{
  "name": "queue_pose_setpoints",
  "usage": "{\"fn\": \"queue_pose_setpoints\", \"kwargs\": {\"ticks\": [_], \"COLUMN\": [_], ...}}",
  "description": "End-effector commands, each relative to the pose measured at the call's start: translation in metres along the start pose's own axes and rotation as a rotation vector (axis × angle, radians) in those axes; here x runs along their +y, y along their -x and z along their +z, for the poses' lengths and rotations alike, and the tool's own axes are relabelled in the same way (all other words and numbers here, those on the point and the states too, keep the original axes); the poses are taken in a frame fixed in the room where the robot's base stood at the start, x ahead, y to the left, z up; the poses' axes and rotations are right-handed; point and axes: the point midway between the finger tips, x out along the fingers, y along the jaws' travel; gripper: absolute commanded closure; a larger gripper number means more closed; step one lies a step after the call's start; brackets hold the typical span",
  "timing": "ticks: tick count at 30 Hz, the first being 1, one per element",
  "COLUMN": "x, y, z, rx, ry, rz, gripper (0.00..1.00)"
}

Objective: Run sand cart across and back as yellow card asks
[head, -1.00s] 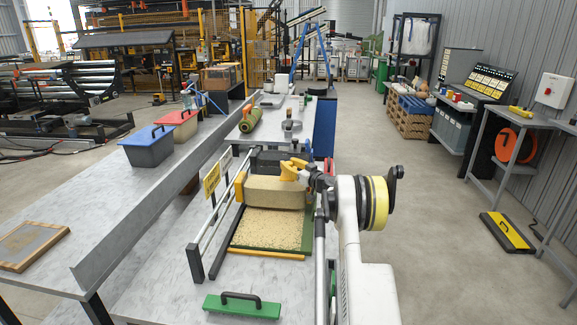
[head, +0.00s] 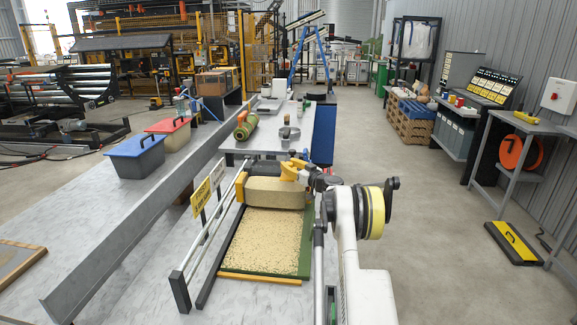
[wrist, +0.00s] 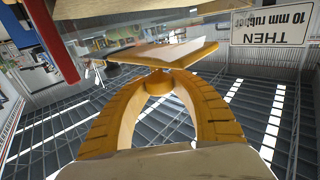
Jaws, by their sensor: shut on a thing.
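The sand cart (head: 275,193) is a tan box-like block across the far part of a sand bed (head: 268,240) with green edging. My gripper (head: 292,170), yellow-orange, is at the cart's top right and is shut on it; what exact part it grips is hard to see. In the wrist view its curved fingers (wrist: 158,78) meet at a tan flat piece. Yellow cards (head: 202,196) stand on posts left of the bed; their text is too small to read.
A pale rail (head: 210,225) runs along the bed's left side, and a yellow strip (head: 260,279) closes its near end. A long grey upright edge (head: 140,225) divides the tables. A blue-lidded tub (head: 137,157) and a red-lidded tub (head: 172,135) stand on the left table.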

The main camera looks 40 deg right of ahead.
Motion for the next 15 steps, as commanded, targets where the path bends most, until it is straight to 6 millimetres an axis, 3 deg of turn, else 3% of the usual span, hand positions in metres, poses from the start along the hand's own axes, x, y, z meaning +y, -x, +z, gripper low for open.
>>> {"fn": "queue_pose_setpoints", "kwargs": {"ticks": [11,12,13,15], "x": [0.0034,0.0035,0.0035,0.0031], "y": [0.0004,0.0005,0.0005,0.0004], "z": [-0.0009,-0.0009,-0.0009,-0.0009], "rx": [0.001,0.001,0.001,0.001], "ry": [0.0,0.0,0.0,0.0], "rz": [0.007,0.008,0.008,0.007], "gripper": [1.0,0.62,0.53,0.49]}}
